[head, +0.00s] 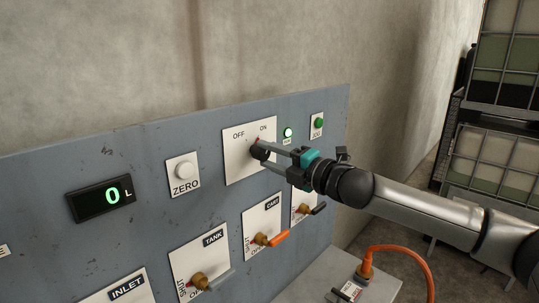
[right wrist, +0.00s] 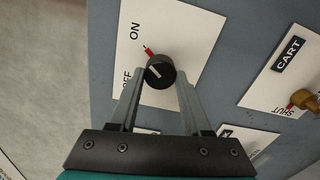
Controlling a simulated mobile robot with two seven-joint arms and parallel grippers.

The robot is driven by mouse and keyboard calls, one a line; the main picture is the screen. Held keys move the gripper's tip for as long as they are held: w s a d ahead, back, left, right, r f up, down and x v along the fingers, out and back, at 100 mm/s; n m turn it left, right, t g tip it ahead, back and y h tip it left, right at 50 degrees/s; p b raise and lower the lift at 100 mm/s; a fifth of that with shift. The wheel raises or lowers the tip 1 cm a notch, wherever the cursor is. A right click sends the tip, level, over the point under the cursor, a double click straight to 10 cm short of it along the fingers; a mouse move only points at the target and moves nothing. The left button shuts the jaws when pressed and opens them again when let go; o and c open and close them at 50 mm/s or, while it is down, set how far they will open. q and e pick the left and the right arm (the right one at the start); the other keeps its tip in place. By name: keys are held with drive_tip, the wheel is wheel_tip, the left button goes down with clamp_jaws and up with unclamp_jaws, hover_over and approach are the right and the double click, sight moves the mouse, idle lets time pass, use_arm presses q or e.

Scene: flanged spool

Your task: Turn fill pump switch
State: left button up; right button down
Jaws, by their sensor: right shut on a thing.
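The fill pump switch is a round black knob (head: 257,151) on a white plate (head: 236,160) marked OFF and ON. In the right wrist view the knob (right wrist: 160,72) has a short white line on its face, and a red mark beside it lies toward ON. My right gripper (head: 264,156) reaches in from the right and is shut on the knob, one finger on each side. Part of the knob is hidden by the fingers in the head view. A green lamp (head: 288,132) right of the plate glows. My left gripper is not in view.
The grey panel also carries a ZERO button (head: 184,170), a display (head: 100,199) reading 0 L, a green JOG button (head: 319,123) and several valve handles below, one orange (head: 278,239). An orange cable (head: 402,251) arches at lower right. Caged tanks (head: 490,160) stand at far right.

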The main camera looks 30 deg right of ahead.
idle(0.3)
drive_tip(key=shift+c, duration=1.8)
unclamp_jaws()
drive_tip(key=shift+s+d+f+b, duration=0.25)
drive_tip(key=shift+s+d+b, duration=0.1)
drive_tip(key=shift+s+b, duration=0.4)
drive_tip(key=shift+b+v, duration=1.2)
drive_tip(key=b, duration=1.3)
approach(266, 156)
drive_tip(key=v, duration=0.5)
drive_tip(key=shift+s+d+r+b, duration=0.1)
drive_tip(key=shift+s+r+b, duration=0.1)
drive_tip(key=shift+s, duration=0.25)
drive_tip(key=shift+s+d+r+b, duration=0.1)
drive_tip(key=shift+s+b, duration=0.1)
drive_tip(key=shift+s, duration=0.2)
